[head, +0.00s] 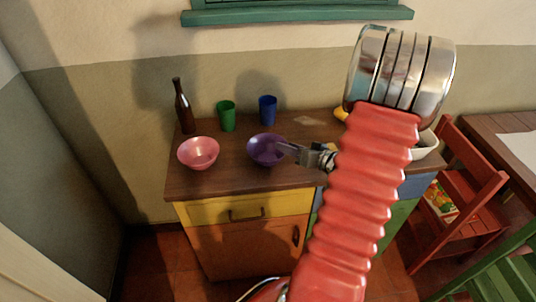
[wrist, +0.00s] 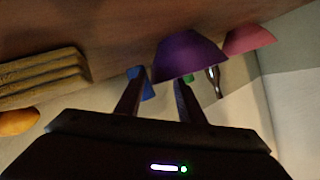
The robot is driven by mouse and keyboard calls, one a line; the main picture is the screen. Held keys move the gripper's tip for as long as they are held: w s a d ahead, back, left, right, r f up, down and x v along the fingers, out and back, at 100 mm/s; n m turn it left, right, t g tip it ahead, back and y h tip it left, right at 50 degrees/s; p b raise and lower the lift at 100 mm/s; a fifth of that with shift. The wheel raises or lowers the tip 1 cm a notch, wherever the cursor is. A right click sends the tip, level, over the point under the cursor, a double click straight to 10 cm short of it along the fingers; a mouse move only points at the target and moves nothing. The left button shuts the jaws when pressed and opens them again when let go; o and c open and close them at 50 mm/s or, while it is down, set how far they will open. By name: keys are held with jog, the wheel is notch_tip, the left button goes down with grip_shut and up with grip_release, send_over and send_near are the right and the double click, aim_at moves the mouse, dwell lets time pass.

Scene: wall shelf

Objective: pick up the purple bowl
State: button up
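The purple bowl (head: 262,152) stands upright on the wooden top of the cabinet, right of a pink bowl. My gripper (head: 284,149) reaches in from the right, its tips at the bowl's right rim in the head view. In the wrist view, which is upside down, the purple bowl (wrist: 188,52) lies just ahead of my gripper (wrist: 156,80). The two fingers are spread apart with a gap between them. One fingertip overlaps the bowl's rim in the picture; I cannot tell whether it touches. Nothing is seen held.
The pink bowl (head: 198,153), a dark bottle (head: 183,107), a green cup (head: 227,115) and a blue cup (head: 268,109) stand nearby on the cabinet top (head: 218,180). My arm hides part of the right side, where a white dish (head: 427,146) shows. A red chair (head: 470,190) stands further right.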

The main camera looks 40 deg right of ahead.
aim_at(267, 153)
jog(key=shift+x, duration=2.6)
jog(key=shift+d, duration=0.15)
grip_shut()
